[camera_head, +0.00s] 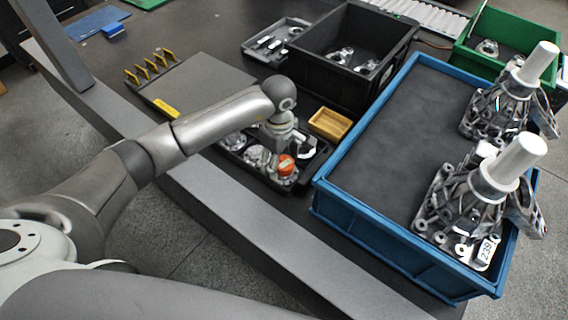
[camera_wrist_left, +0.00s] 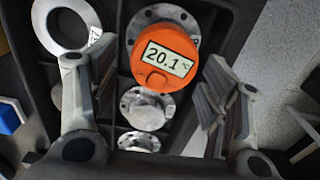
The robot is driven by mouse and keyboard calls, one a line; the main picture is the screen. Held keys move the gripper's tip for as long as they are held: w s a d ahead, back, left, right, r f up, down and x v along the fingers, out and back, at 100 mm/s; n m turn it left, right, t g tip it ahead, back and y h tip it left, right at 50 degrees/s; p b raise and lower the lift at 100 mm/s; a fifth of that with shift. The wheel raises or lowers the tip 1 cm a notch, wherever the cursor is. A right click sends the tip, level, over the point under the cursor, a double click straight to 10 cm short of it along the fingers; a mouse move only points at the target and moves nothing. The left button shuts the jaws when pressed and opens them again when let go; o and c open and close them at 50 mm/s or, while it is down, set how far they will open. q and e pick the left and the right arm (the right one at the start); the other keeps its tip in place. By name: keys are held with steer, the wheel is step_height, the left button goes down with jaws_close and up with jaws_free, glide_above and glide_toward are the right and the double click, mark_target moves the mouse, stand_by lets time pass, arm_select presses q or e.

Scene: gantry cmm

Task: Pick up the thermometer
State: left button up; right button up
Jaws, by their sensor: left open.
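The thermometer is a round orange body (camera_wrist_left: 165,52) with a display reading 20.1 °C. It sits among metal flanged parts (camera_wrist_left: 147,108) in a dark tray. In the head view the thermometer (camera_head: 286,166) shows just below my left gripper (camera_head: 281,152). My left gripper is open and points down over the tray. In the left wrist view its fingers (camera_wrist_left: 152,88) stand to either side of the thermometer, apart from each other, with nothing held. I cannot tell the exact height of the fingertips above it. My right gripper is not in view.
The dark tray (camera_head: 262,182) stands on a dark table beside a blue crate (camera_head: 345,225) holding large metal castings (camera_head: 480,200). A small yellow box (camera_head: 330,124) lies close behind the gripper. A black crate (camera_head: 325,75) is further back. A grey beam (camera_head: 255,230) runs along the front.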

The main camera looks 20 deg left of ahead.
arm_select(q)
steer(key=c, duration=1.2)
steer(key=shift+o, duration=0.2)
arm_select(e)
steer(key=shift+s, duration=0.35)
arm_select(q)
steer(key=shift+r, duration=0.1)
steer(key=shift+r, duration=0.5)
step_height(320, 180, up, 2)
steer(key=shift+s+r, duration=0.1)
steer(key=shift+r, duration=0.05)
steer(key=s+r+b, duration=0.1)
steer(key=s+r, duration=0.3)
steer(key=s, duration=0.3)
steer(key=s+a+r+b, duration=0.1)
steer(key=s+r, duration=0.4)
steer(key=s, duration=0.1)
steer(key=shift+s+r, duration=0.3)
steer(key=shift+s, duration=0.1)
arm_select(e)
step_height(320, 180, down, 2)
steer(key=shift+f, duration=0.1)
arm_select(q)
steer(key=shift+a, duration=0.15)
